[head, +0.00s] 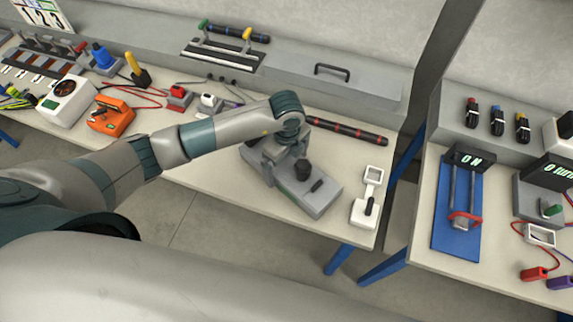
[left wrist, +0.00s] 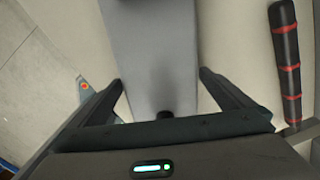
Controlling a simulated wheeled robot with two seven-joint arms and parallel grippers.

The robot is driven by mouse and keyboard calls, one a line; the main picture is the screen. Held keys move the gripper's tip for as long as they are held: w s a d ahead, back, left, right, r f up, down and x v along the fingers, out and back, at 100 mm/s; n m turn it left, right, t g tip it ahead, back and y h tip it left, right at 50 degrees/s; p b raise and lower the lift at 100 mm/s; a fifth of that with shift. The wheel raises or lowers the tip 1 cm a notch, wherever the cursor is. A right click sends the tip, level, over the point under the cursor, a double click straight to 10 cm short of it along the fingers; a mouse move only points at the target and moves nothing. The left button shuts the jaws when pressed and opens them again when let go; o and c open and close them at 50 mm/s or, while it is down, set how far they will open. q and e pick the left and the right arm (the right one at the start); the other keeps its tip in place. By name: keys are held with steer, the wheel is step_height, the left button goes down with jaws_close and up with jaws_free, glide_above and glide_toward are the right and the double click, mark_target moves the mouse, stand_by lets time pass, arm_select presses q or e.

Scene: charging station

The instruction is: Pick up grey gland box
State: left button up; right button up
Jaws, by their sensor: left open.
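The grey gland box (head: 318,200) lies on the bench near its front edge, with a round black knob and a small black bar on top. My left gripper (head: 284,160) comes down over its far left end, which is partly hidden by the gripper. In the left wrist view the flat grey top of the box (left wrist: 148,45) lies between the two fingers of the open left gripper (left wrist: 162,82). The fingers are on either side of it; whether they touch it I cannot tell. My right gripper is not in view.
A black rod with red bands (head: 347,131) lies behind the box. The orange device (head: 110,116) and white fan box (head: 65,101) are at the left. A gap separates the right bench with the blue board (head: 455,240).

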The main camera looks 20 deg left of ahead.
mark_target(287, 164)
arm_select(q)
steer(key=shift+f, duration=0.2)
stand_by(0.3)
steer(key=c, duration=1.3)
steer(key=shift+w+r, duration=0.1)
step_height(287, 164, up, 9)
steer(key=b, duration=0.3)
steer(key=shift+b, duration=0.3)
steer(key=shift+r, duration=0.45)
